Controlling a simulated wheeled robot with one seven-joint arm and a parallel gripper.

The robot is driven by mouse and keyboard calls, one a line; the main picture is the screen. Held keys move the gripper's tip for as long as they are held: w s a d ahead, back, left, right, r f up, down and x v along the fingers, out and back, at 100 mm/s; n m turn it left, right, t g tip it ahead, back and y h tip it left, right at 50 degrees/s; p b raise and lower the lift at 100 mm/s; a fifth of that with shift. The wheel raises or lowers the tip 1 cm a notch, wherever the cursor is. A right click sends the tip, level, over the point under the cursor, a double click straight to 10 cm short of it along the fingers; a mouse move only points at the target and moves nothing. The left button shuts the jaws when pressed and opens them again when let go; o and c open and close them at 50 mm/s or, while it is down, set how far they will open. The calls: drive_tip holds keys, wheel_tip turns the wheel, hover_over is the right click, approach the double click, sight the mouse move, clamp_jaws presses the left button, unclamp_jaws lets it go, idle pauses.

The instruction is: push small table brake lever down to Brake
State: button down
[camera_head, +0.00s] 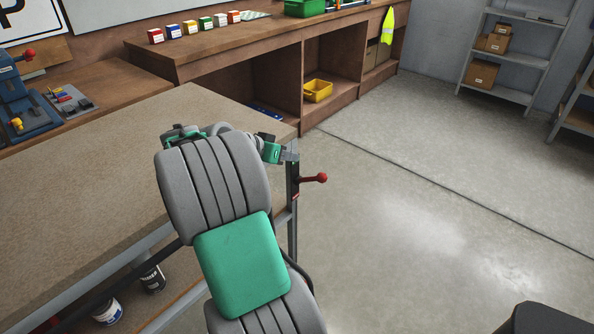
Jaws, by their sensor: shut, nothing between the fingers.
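The brake lever (318,178) has a red ball knob and sticks out to the right from a metal bracket near the right corner of the small table (120,150). It looks close to level, and any Brake marking is too small to read. My gripper (288,155) is at that same corner, above and left of the knob. Its fingers look shut and empty. My arm covers part of the table edge and of my gripper, so I cannot tell whether the fingertips touch the lever.
A wooden workbench (230,38) runs behind the table, with several small coloured boxes on top and a yellow bin (318,90) below. Paint cans (152,278) stand on the table's lower shelf. The floor (430,220) right of the lever is clear.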

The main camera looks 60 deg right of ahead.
hover_over(312, 179)
drive_tip(key=s+a, duration=0.2)
wheel_tip(312, 179, down, 9)
drive_tip(key=shift+w+a+f+p, duration=0.1)
drive_tip(key=shift+p, duration=0.3)
drive_tip(key=shift+f, duration=0.15)
